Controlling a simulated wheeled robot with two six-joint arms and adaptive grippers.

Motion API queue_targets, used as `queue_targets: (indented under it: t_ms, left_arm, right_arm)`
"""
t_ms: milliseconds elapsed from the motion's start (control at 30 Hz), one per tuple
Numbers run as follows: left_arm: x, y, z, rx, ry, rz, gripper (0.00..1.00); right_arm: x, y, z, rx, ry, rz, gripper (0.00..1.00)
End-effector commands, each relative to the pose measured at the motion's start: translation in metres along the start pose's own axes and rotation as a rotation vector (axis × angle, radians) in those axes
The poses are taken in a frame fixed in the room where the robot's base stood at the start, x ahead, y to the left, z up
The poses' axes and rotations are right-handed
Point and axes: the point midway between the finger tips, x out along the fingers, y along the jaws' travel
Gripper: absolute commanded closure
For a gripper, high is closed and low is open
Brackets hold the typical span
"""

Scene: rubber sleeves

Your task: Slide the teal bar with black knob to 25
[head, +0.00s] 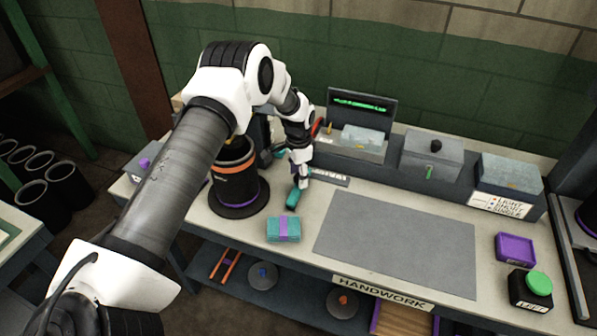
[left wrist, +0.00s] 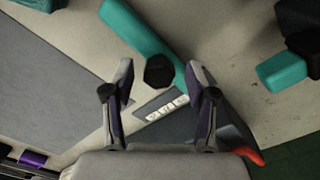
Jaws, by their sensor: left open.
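The teal bar (head: 293,200) lies on the bench below my left gripper (head: 300,180). In the left wrist view the teal bar (left wrist: 132,27) runs from upper left toward the middle, and its black knob (left wrist: 159,71) sits between the fingertips of my left gripper (left wrist: 160,76). The gripper is open, with a finger on either side of the knob; I cannot tell whether either touches it. A pale marked label (left wrist: 166,105) lies on a dark plate just beyond the bar; its marks are too small to read. My right gripper is not in view.
A grey mat (head: 400,243) covers the bench middle. A teal block with a purple band (head: 283,229) lies near the front edge. A black cylinder (head: 236,180) stands left of the gripper. Another teal piece (left wrist: 282,71) shows in the left wrist view.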

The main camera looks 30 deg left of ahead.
Motion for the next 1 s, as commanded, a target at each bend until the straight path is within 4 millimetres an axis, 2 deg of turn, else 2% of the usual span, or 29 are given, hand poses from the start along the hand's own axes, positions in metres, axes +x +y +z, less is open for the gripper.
queue_targets:
  t_ms: [133,200,300,567,900,1000]
  left_arm:
    - [0.000,0.000,0.000,0.000,0.000,0.000,0.43]
    - [0.000,0.000,0.000,0.000,0.000,0.000,0.68]
    - [0.000,0.000,0.000,0.000,0.000,0.000,1.00]
    - [0.002,0.006,-0.006,0.002,0.000,0.000,1.00]
    - [0.004,0.063,-0.063,0.004,-0.001,0.000,1.00]
    - [0.002,0.074,-0.074,0.003,-0.001,0.000,1.00]
  right_arm:
    - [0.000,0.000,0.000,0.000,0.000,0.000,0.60]
    - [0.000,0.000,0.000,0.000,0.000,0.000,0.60]
    - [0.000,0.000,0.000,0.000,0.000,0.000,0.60]
    - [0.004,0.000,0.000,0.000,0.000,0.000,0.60]
    - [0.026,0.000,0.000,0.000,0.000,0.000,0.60]
    - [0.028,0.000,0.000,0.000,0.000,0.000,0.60]
